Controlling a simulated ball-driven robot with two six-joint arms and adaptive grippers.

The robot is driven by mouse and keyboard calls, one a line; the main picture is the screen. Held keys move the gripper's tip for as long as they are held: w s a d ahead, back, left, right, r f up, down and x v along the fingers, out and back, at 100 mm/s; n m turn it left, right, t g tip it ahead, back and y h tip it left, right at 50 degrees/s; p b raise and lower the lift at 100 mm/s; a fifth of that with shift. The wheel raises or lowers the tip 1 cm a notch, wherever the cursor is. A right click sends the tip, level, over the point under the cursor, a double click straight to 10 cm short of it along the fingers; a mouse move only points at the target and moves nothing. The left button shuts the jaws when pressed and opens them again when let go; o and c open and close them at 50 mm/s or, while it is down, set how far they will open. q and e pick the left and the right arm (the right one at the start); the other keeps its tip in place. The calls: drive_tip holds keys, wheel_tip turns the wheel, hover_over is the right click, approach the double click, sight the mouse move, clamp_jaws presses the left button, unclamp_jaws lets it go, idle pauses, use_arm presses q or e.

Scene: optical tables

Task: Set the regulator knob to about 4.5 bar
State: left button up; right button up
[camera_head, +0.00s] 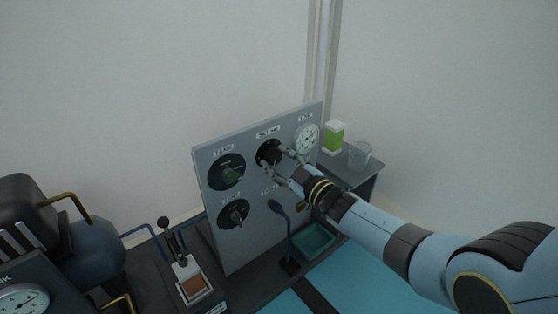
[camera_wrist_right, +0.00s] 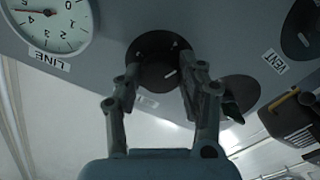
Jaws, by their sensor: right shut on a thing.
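The regulator knob (camera_head: 268,152) is a round black knob on the upright grey panel (camera_head: 250,243), left of a white gauge (camera_head: 306,139). My right gripper (camera_head: 274,160) reaches it from the lower right. In the right wrist view, the fingers of my right gripper (camera_wrist_right: 160,82) are closed about the black knob (camera_wrist_right: 151,48), one on each side. White marks show on the knob's face. The gauge, labelled LINE (camera_wrist_right: 48,20), appears upside down there with a red needle pointing left; its exact reading is unclear. My left gripper is out of view.
A lamp-like stalk (camera_head: 289,235) stands before the panel. A green-and-white box (camera_head: 334,136) and a glass beaker (camera_head: 359,155) stand at right. A teal tray (camera_head: 314,240) lies below.

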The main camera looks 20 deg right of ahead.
drive_tip(key=shift+f, duration=0.15)
drive_tip(key=o, duration=1.2)
drive_tip(key=shift+s, duration=0.1)
drive_tip(key=v, duration=1.2)
